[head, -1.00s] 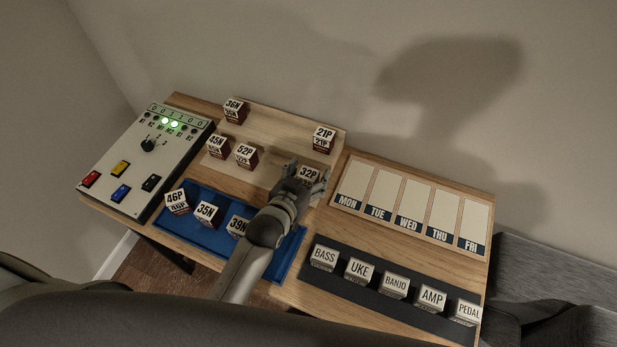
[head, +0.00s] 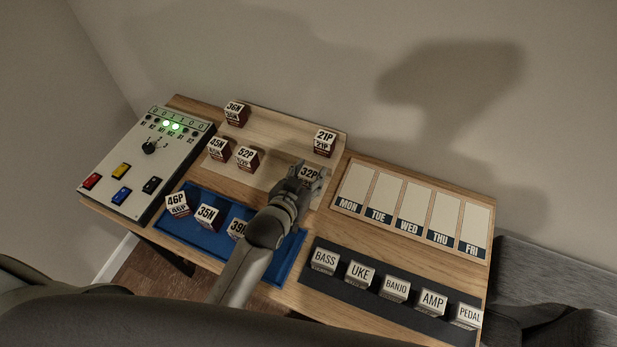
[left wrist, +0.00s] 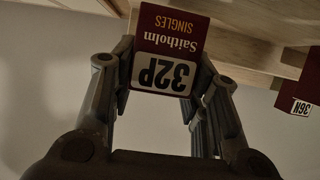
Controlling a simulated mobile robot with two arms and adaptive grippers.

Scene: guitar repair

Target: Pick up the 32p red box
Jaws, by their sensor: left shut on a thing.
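The 32P red box (head: 311,175) is at the right front part of the pale wooden board (head: 281,135). It has a white top label and dark red sides. In the left wrist view the box (left wrist: 168,50) sits between the two fingers, its label upside down. My left gripper (head: 309,178) is shut on it, with a finger on each side; the gripper also shows in the left wrist view (left wrist: 165,80). The gripper hides part of the box in the head view. I cannot tell whether the box touches the board. My right gripper is not in view.
Boxes 36N (head: 235,113), 45N (head: 218,148), 52P (head: 247,157) and 21P (head: 324,142) stand on the board. A blue tray (head: 291,262) holds more boxes in front. A switch panel (head: 140,170) is left; weekday cards (head: 410,205) and labelled blocks (head: 396,288) are right.

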